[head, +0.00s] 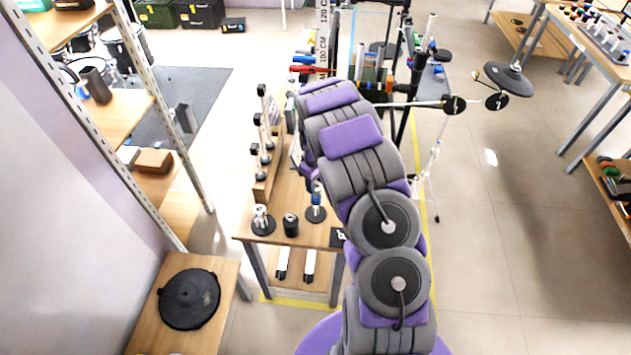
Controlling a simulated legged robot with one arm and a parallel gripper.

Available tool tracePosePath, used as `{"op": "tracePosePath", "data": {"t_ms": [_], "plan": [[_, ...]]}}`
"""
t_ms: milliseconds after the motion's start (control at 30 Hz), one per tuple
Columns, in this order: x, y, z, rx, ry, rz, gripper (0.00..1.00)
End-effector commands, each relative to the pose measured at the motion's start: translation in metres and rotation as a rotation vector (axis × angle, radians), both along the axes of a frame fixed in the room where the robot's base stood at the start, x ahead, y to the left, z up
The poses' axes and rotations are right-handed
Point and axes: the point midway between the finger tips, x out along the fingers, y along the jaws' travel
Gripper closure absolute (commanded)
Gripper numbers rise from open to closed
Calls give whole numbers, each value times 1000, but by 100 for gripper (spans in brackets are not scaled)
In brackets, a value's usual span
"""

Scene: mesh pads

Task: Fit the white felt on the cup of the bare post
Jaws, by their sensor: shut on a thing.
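My purple and grey arm rises from the bottom and reaches over the small wooden table. My gripper (300,160) shows only in part at the left edge of the arm, low over the table. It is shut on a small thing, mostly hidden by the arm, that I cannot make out. No white felt can be clearly told. Slim upright posts with dark tops (262,118) stand in a row on a wooden block at the table's left. A short post with a blue part (316,208) stands on a round black base near the front. I cannot tell which post is the bare one.
A dark cylinder (291,224) and a small silver-topped piece (261,217) stand at the table's front edge. A black round case (189,298) lies on a low bench at left. A metal shelf is left. A dark cymbal (503,78) hangs right.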

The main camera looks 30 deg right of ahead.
Motion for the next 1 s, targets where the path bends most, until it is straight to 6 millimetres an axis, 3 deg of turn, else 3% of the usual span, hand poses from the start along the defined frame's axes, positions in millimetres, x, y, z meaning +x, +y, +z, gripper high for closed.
{"op": "tracePosePath", "data": {"t_ms": [1000], "plan": [[0,0,-23,0,0,1,91]]}}
